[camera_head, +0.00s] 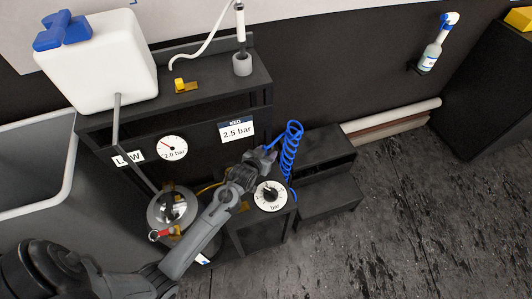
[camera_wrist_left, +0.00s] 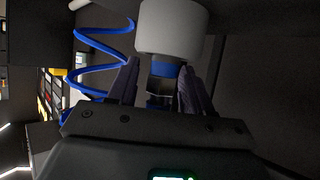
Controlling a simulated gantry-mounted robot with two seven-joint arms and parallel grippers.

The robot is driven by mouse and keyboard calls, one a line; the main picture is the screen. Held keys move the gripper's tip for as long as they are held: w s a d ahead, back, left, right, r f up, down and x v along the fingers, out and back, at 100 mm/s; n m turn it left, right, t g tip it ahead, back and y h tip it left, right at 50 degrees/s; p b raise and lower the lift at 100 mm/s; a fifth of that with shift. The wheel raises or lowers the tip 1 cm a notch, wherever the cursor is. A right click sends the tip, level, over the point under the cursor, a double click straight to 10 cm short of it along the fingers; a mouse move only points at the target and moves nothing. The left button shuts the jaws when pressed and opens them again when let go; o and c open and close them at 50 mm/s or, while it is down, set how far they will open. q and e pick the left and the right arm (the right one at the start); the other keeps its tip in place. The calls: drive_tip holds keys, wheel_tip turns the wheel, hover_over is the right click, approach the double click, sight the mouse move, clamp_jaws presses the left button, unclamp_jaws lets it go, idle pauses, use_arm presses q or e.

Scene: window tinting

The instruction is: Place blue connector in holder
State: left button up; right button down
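My left gripper (camera_head: 264,156) is at the small dark stand with the dial, beside the blue coiled hose (camera_head: 291,150). In the left wrist view its two dark fingers (camera_wrist_left: 159,82) stand apart, one on each side of the blue connector (camera_wrist_left: 165,70). A gap shows between the left finger and the connector; the right finger is close to it, and I cannot tell whether they touch. The connector's blue end meets the pale grey cylinder (camera_wrist_left: 172,28), apparently the holder. How deep it sits is hidden. In the head view the gripper hides the connector. My right gripper is not in view.
The dial (camera_head: 270,196) is right below the gripper. Dark steps (camera_head: 328,199) stand to the right. A bench (camera_head: 211,98) behind carries a white tank (camera_head: 97,62) and a grey cup (camera_head: 242,64). A grey bin (camera_head: 25,178) is at left. Floor at right is clear.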

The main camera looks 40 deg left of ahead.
use_arm(q)
drive_tip(key=shift+r, duration=0.1)
drive_tip(key=shift+s+r, duration=0.1)
drive_tip(key=shift+r, duration=0.05)
drive_tip(key=s+d+r+m+g+h+p, duration=0.1)
drive_tip(key=s+d, duration=0.3)
drive_tip(key=s, duration=0.6)
drive_tip(key=s+d+r+m+g+h+p, duration=0.1)
drive_tip(key=s+d+r+g, duration=0.3)
drive_tip(key=s, duration=0.5)
drive_tip(key=s+d+r+m+g+h+p, duration=0.1)
drive_tip(key=s+d, duration=0.4)
drive_tip(key=s, duration=0.5)
drive_tip(key=shift+s+d+r+m+g+p, duration=0.15)
drive_tip(key=shift+r+m+g+p, duration=0.15)
drive_tip(key=shift+r+m+g, duration=0.2)
drive_tip(key=shift+s+r+m+g+p, duration=0.15)
drive_tip(key=shift+r+m+g+p, duration=0.2)
drive_tip(key=shift+g, duration=0.25)
drive_tip(key=shift+r, duration=0.1)
